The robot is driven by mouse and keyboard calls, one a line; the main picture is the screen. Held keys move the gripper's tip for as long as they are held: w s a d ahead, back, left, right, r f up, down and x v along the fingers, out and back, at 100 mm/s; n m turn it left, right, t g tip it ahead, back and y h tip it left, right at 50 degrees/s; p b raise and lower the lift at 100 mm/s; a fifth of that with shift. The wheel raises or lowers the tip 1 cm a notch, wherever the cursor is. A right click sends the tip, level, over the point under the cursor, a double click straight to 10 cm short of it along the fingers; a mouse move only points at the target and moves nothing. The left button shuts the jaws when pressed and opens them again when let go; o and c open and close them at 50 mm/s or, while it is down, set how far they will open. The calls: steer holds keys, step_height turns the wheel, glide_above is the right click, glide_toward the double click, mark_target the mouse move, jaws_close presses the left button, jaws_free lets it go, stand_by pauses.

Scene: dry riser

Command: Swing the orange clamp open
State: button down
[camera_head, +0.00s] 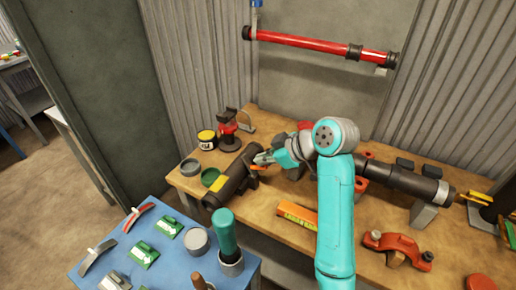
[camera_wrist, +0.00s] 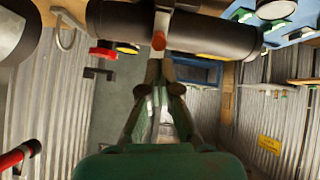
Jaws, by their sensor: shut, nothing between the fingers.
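A dark pipe (camera_head: 236,178) with a yellow patch lies on the wooden bench. A small orange piece (camera_head: 258,167) sticks out beside it, right by my gripper (camera_head: 262,158). In the wrist view, the orange end (camera_wrist: 158,41) lies in front of the dark pipe (camera_wrist: 215,34), by a pale band around the pipe. My gripper (camera_wrist: 158,68) is shut and empty, its fingertips close to that orange end; I cannot tell whether they touch. A separate orange-red clamp-shaped part (camera_head: 397,245) lies at the bench's front right, away from my gripper.
An orange level (camera_head: 298,213) lies near the bench's front edge. A second dark pipe (camera_head: 400,180) lies to the right. A red valve (camera_head: 228,127) and small pots stand at the back left. A blue table (camera_head: 160,272) with tools stands in front. A red pipe (camera_head: 310,42) hangs on the wall.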

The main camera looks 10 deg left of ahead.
steer(key=shift+d+f, duration=0.2)
steer(key=shift+f, duration=0.1)
steer(key=shift+d+f+y, duration=0.25)
steer(key=shift+f+y, duration=0.05)
steer(key=shift+y, duration=0.2)
steer(key=shift+s+d+f+t+y, duration=0.2)
steer(key=shift+d+y, duration=0.1)
steer(key=shift+y, duration=0.1)
steer(key=shift+s+d+f+t+y, duration=0.1)
steer(key=shift+d+t+y, duration=0.1)
steer(key=shift+d+y, duration=0.15)
steer(key=shift+a+r, duration=0.1)
